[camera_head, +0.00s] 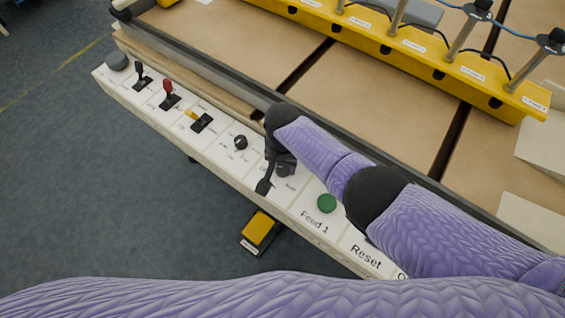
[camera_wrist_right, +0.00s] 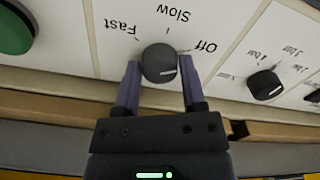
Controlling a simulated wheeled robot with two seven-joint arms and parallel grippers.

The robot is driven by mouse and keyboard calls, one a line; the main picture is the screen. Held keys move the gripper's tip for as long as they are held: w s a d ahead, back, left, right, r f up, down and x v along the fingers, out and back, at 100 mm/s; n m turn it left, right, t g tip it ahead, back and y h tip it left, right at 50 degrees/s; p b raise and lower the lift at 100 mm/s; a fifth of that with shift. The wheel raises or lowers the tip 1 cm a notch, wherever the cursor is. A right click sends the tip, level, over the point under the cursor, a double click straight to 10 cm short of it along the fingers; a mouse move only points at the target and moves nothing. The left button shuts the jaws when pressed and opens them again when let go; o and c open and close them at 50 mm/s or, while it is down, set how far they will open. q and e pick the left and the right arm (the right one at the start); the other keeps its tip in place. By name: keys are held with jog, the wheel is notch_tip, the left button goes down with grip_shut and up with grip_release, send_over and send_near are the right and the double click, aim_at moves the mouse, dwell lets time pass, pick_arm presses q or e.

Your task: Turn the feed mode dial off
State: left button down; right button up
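The feed mode dial (camera_wrist_right: 160,63) is a dark round knob on a white panel, with the printed words Fast, Slow and Off around it. A pale mark shows on its lower right part in the right wrist view, close to the Off side finger. My right gripper (camera_wrist_right: 160,62) has one finger on each side of the dial, very near its edges; whether they touch it is unclear. In the head view my right gripper (camera_head: 268,180) reaches down over the panel and partly hides the dial (camera_head: 283,170). My left gripper is out of view.
The white control panel (camera_head: 222,157) also carries a smaller knob (camera_head: 240,142), a green button (camera_head: 327,203) and several levers, including a red-topped one (camera_head: 168,87). A raised machine edge runs behind it. A yellow box (camera_head: 259,231) lies below in front.

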aim_at(283, 167)
jog(key=o, duration=0.3)
notch_tip(283, 167, up, 10)
jog(key=p, duration=0.6)
